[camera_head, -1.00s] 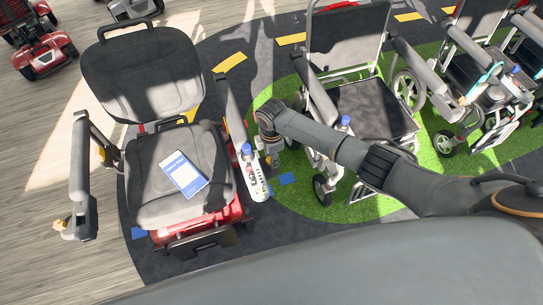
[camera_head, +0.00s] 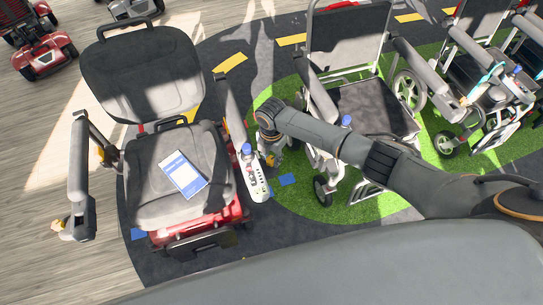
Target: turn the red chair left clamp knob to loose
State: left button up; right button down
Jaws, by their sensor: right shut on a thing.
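The red chair (camera_head: 236,212) is a powered chair with a grey seat and a red base, at the left of the middle. Its armrest on the picture's right (camera_head: 231,108) carries a joystick panel (camera_head: 254,178) at its front end. My right gripper (camera_head: 270,153) is beside that armrest, behind the panel, pointing down. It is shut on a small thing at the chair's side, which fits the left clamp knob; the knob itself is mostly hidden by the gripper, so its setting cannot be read. My left gripper is out of view.
A white-blue card (camera_head: 183,175) lies on the seat. A wheelchair (camera_head: 372,107) stands close to the right, partly behind my right arm, with more chairs beyond. A red scooter (camera_head: 45,58) is at the upper left. Wooden floor at the left is clear.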

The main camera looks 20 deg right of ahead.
aim_at(271, 159)
dwell(0.3)
jog(key=c, duration=1.3)
grip_release()
jog(key=shift+o, duration=0.2)
notch_tip(271, 159, up, 12)
